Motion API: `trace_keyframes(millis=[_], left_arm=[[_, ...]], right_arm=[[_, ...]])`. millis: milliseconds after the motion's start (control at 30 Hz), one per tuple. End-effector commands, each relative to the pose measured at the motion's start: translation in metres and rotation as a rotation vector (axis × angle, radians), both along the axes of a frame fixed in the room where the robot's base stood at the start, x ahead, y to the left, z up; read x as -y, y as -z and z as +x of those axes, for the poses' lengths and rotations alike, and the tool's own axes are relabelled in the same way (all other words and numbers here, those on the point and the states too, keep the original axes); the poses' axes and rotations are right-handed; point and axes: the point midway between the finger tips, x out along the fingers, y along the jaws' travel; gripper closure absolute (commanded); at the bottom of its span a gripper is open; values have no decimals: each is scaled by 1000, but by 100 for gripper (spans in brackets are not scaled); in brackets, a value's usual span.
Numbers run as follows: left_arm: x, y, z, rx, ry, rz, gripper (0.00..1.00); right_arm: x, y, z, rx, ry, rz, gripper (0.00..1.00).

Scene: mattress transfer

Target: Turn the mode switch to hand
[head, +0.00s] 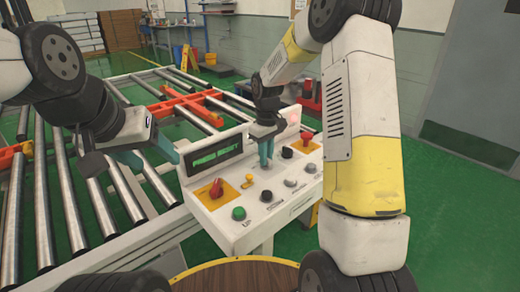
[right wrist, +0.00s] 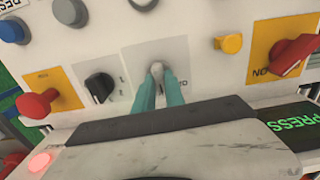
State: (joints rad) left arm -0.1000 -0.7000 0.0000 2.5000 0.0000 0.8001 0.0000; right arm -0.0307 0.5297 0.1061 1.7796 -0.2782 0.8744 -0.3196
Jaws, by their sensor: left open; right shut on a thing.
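The control panel (head: 250,222) stands at the middle of the head view. My right gripper (head: 266,160) reaches down to its upper middle. In the right wrist view, the teal fingers of my right gripper (right wrist: 160,95) are shut on a small grey knob, the mode switch (right wrist: 157,69). It sits on a pale plate, and letters that look like "TO" show beside the fingers. The fingers hide part of the knob and the plate, so I cannot tell its setting. My left gripper (head: 149,155) is open and empty, left of the panel above the rollers.
A black selector (right wrist: 99,86) and a red knob on yellow (right wrist: 40,103) are on one side of the mode switch. A yellow button (right wrist: 229,44) and a red switch (right wrist: 292,54) are on the other. A roller conveyor (head: 75,200) lies left of the panel.

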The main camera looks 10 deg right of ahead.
Motion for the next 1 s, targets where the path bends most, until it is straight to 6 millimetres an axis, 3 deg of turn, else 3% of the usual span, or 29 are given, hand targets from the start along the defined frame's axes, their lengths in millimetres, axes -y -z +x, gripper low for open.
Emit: trace_keyframes(millis=[600, 633, 700, 1000], left_arm=[[0, 0, 0, 0, 0, 0, 41], [0, 0, 0, 0, 0, 0, 41], [0, 0, 0, 0, 0, 0, 41], [0, 0, 0, 0, 0, 0, 41]], right_arm=[[0, -1, 1, 3, 41, 1, 100], [0, -1, 1, 3, 41, 1, 80], [0, -1, 1, 2, 41, 0, 66], [0, -1, 0, 1, 41, 1, 64]])
